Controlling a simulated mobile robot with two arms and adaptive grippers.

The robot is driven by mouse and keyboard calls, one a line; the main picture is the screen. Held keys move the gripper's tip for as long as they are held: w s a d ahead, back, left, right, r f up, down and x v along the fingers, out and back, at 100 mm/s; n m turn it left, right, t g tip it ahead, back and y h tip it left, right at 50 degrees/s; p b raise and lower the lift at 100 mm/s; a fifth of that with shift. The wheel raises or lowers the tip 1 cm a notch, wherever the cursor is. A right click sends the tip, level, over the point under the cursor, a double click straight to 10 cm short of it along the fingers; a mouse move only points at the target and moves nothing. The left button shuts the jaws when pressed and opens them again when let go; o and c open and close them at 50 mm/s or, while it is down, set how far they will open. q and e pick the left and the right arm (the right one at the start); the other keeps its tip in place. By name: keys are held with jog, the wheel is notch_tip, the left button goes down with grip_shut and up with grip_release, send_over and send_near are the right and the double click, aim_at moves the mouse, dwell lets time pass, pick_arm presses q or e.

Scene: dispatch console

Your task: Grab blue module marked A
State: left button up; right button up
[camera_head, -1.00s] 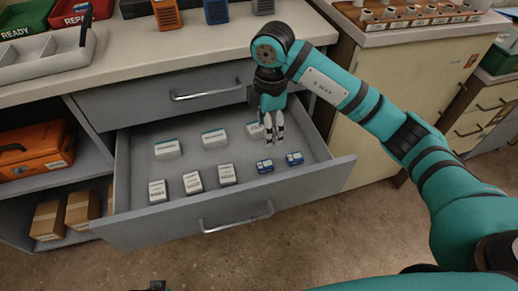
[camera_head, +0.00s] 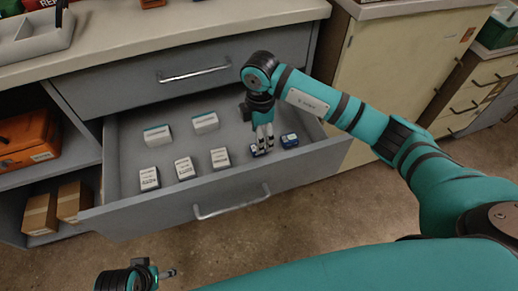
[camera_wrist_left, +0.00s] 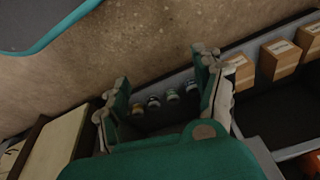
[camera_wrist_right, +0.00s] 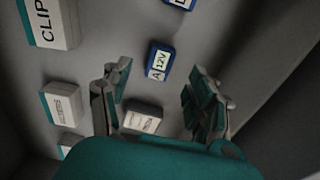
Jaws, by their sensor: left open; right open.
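The blue module marked A (camera_wrist_right: 159,60) lies in the open drawer (camera_head: 120,190), its label reading "A 12V" in the right wrist view. In the head view it is the left blue module (camera_head: 254,151), partly hidden by my right gripper (camera_head: 265,152). My right gripper (camera_wrist_right: 155,90) is open, pointing down above it. In the right wrist view the module shows between and beyond the fingers, not gripped. A second blue module (camera_head: 289,140) lies to its right; its edge shows in the right wrist view (camera_wrist_right: 181,3). My left gripper (camera_wrist_left: 162,85) is open and empty, away from the drawer.
White boxes stand in the drawer, including one (camera_head: 220,157) left of module A and a "CLIP" box (camera_wrist_right: 52,22). The drawer front (camera_head: 215,205) and its right wall bound the space. An orange case (camera_head: 28,140) and cardboard boxes (camera_head: 72,200) sit on shelves at left.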

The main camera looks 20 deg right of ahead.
notch_tip(320, 180, down, 5)
jog(key=shift+a+r+b, duration=0.1)
jog(key=shift+r+b, duration=0.05)
jog(key=shift+b, duration=0.3)
pick_arm(q)
jog(key=v, duration=0.4)
jog(key=shift+w, duration=0.2)
pick_arm(e)
grip_shut()
